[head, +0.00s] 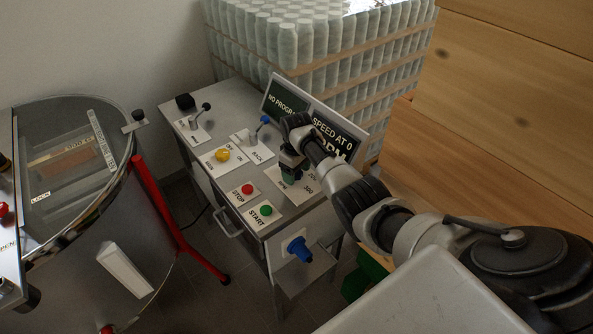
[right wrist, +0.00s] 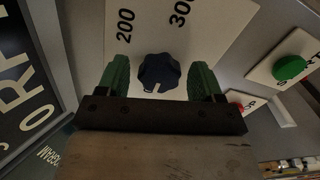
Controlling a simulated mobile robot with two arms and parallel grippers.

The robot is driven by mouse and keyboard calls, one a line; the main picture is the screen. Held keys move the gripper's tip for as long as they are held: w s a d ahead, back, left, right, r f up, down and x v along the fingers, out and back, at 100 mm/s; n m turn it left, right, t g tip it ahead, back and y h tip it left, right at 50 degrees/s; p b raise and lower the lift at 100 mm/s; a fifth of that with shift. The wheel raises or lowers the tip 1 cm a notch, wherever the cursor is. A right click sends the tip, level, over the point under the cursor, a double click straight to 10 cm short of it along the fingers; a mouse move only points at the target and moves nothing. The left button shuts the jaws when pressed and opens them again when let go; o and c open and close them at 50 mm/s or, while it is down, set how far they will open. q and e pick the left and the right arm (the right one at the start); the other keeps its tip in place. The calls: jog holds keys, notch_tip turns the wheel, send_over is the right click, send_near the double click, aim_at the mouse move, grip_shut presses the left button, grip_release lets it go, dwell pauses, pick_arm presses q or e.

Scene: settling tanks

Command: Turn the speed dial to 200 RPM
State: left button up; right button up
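The speed dial (right wrist: 159,72) is a dark blue lobed knob on a white plate (right wrist: 215,35) in the right wrist view. A pale mark on its lower edge points away from the printed 200 and 300. My right gripper (right wrist: 160,82) is open, its green fingers on either side of the dial with a gap at each side. In the head view the right gripper (head: 291,171) points down over the dial's plate (head: 306,184) and hides the dial. The display (head: 332,137) reads SPEED AT 0. My left gripper is not in view.
The grey panel (head: 228,182) also carries a green START button (head: 266,211), a red STOP button (head: 248,188), a yellow knob (head: 222,155) and small levers. A blue knob (head: 298,248) sits on its front. Wooden boards (head: 510,75) stand close at the right.

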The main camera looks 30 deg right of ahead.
jog(key=c, duration=0.8)
